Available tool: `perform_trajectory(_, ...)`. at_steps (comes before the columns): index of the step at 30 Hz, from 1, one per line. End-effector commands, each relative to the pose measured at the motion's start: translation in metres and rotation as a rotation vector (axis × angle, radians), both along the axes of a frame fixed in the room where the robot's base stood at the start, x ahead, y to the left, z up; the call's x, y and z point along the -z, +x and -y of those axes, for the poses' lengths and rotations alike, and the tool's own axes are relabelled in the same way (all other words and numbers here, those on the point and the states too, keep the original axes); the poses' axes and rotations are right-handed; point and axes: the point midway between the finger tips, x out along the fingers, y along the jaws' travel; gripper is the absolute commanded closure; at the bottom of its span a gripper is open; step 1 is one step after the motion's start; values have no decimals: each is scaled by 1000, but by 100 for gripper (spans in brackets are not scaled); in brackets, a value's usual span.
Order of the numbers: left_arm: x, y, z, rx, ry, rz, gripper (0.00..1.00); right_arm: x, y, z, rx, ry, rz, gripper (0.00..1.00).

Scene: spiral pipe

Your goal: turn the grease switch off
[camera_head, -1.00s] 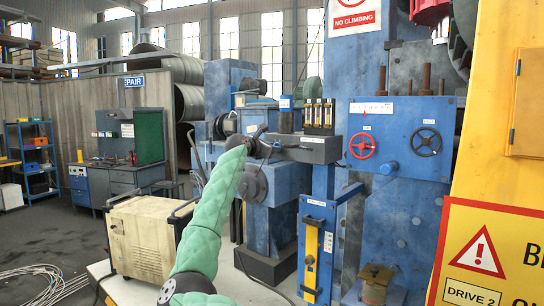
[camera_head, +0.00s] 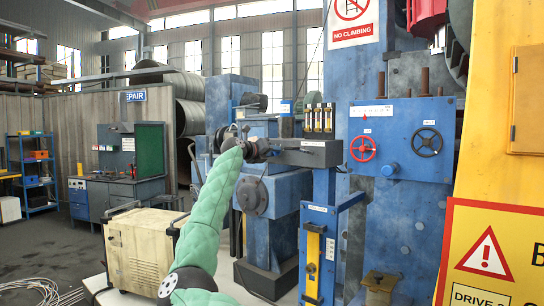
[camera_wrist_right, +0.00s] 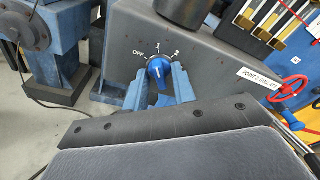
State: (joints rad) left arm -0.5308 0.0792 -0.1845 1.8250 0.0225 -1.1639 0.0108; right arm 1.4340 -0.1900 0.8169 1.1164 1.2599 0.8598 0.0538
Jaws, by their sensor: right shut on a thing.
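The grease switch (camera_wrist_right: 159,72) is a blue round knob with a white pointer line, on the grey face of a box in the right wrist view. Marks OFF, 1 and 2 run around it; the pointer line stands near upright, toward the 1. My right gripper (camera_wrist_right: 158,82) is shut on the knob, one blue-grey finger on each side. In the head view, my right gripper (camera_head: 266,150) reaches the left end of the dark grey box (camera_head: 312,152); the knob is hidden there. My left gripper is in neither current view.
A red handwheel (camera_head: 363,148) and a black handwheel (camera_head: 427,142) sit on the blue panel to the right. A beige cart (camera_head: 140,250) stands at lower left. A yellow warning panel (camera_head: 490,225) stands at the right edge.

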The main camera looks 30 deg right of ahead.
Motion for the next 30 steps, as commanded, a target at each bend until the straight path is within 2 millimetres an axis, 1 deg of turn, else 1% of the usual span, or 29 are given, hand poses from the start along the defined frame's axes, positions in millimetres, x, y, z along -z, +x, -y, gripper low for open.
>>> perform_trajectory(6, -18, 5, 3, 0, -3, 2, 100, -2, 1, -2, -4, -69, -190, 96)
perform_trajectory(13, -29, 7, 4, 1, -5, 1, 100, -3, 2, -2, -4, -134, -384, 97)
perform_trajectory(21, -33, 7, 5, 1, -7, 3, 100, -2, 2, -2, -3, -193, -557, 96)
perform_trajectory(30, -33, 6, 4, 1, -6, 1, 100, -2, 3, -2, -4, -225, -656, 97)
